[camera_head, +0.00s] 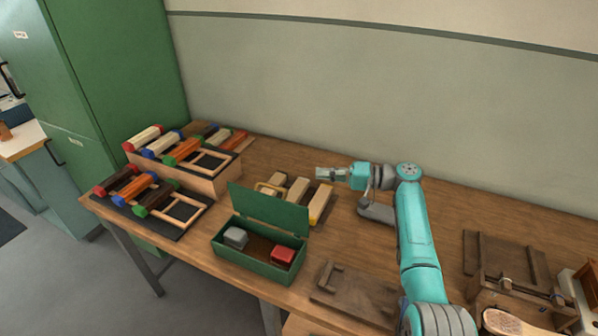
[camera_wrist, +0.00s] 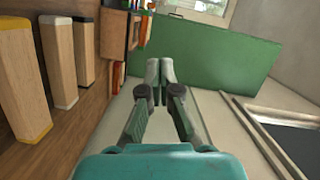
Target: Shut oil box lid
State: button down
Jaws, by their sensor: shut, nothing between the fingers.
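The green oil box (camera_head: 250,265) stands near the front edge of the workbench. Its green lid (camera_head: 268,210) is open and stands up at the back of the box. A grey block (camera_head: 236,237) and a red block (camera_head: 283,256) lie inside the box. My gripper (camera_head: 322,173) is raised behind and to the right of the lid, apart from it, and points left. In the wrist view its fingers (camera_wrist: 159,70) are together with nothing between them. I cannot clearly make out the box in the wrist view.
Several wooden blocks (camera_head: 298,190) lie behind the lid; they also show in the wrist view (camera_wrist: 58,62). Racks of coloured-ended blocks (camera_head: 180,148) stand to the left, by a green cabinet (camera_head: 115,70). A wooden board (camera_head: 352,290) lies right of the box. The wall is behind.

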jog(key=s+a+f, duration=0.1)
jog(key=s+a, duration=0.2)
jog(key=a, duration=0.8)
jog(key=shift+f, duration=0.2)
dwell(0.4)
jog(key=s+a+f+n+t+h, duration=0.1)
jog(key=s+a+f+n+t, duration=0.1)
jog(key=s+n, duration=0.4)
jog(key=s+a+f+n+t+h, duration=0.1)
jog(key=s+a+f+n+h, duration=0.1)
jog(key=s+a+f+n, duration=0.2)
jog(key=shift+s+f+n+t, duration=0.15)
jog(key=shift+s+n+t, duration=0.25)
jog(key=shift+s+n, duration=2.25)
jog(key=shift+s+m, duration=0.9)
jog(key=shift+m, duration=0.05)
